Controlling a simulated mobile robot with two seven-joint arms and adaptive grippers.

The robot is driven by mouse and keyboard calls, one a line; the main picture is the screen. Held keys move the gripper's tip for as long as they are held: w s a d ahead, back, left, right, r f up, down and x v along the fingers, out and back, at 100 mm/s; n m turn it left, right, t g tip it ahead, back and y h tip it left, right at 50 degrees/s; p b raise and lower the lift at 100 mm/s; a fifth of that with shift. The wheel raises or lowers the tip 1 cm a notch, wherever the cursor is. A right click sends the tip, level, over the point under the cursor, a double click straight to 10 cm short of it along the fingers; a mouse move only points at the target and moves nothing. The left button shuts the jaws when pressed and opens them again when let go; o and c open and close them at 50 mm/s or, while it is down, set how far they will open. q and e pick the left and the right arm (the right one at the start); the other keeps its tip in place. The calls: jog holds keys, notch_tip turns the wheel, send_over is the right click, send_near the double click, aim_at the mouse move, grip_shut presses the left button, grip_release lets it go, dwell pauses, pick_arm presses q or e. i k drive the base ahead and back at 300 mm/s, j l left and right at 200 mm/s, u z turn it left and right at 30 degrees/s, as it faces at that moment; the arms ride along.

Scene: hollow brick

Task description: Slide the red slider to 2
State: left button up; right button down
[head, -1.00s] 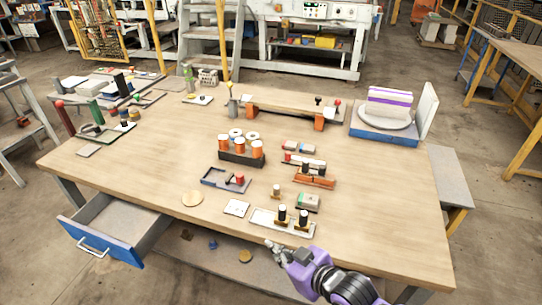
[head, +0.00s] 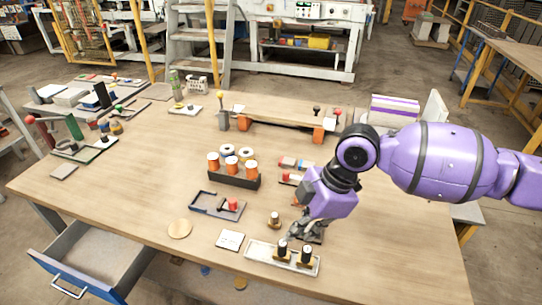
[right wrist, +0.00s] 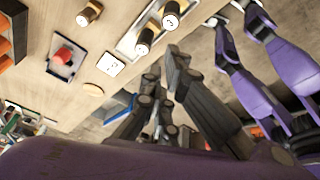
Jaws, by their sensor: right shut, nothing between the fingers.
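A red knob (head: 233,204), which looks like the red slider, stands in a dark grey, open-ended tray (head: 203,206) near the table's middle. In the right wrist view the red knob (right wrist: 65,54) shows at the left, apart from my fingers. A white card (head: 230,241) with a dark mark lies in front of the tray; the mark is too small to read surely. My right gripper (head: 296,231) is shut and empty. It points down above or just behind a white tray (head: 262,257) with two black-capped posts, right of the red knob. My left gripper is not in view.
A dark rack (head: 234,178) of orange spools stands behind the grey tray. A brass peg (head: 274,219) stands left of my right gripper. A round wooden disc (head: 180,229) lies at the front left. An open blue drawer (head: 70,285) juts out below. The table's left middle is clear.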

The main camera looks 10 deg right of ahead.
aim_at(286, 174)
jog(key=i, duration=1.15)
